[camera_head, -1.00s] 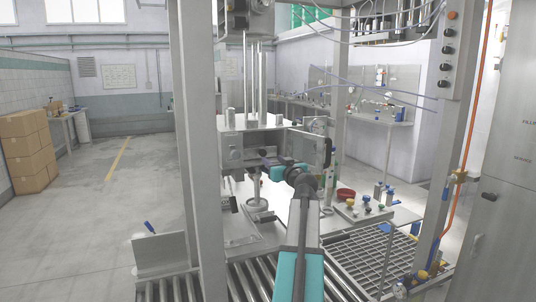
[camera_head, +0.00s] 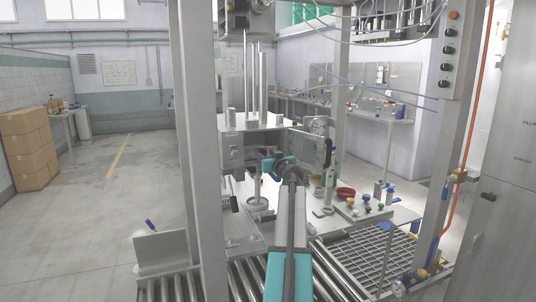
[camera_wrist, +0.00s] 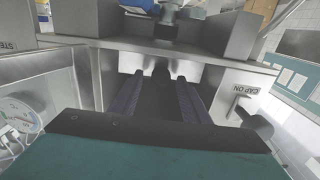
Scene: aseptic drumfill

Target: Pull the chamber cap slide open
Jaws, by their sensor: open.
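The steel chamber (camera_head: 229,150) stands inside the machine frame, and my gripper is at its front. In the wrist view my gripper (camera_wrist: 160,82) is open, its two dark fingers pointing into a steel recess (camera_wrist: 212,77) of the chamber. A "CAP ON" label (camera_wrist: 247,89) is on the right, beside a grey handle-like part (camera_wrist: 256,122). In the head view my teal wrist hides the fingertips and part of the chamber front.
A glass door (camera_head: 309,148) stands open right of the chamber. A side table holds a red bowl (camera_head: 345,193) and a tray of knobs (camera_head: 365,209). Frame posts (camera_head: 203,150) flank the arm.

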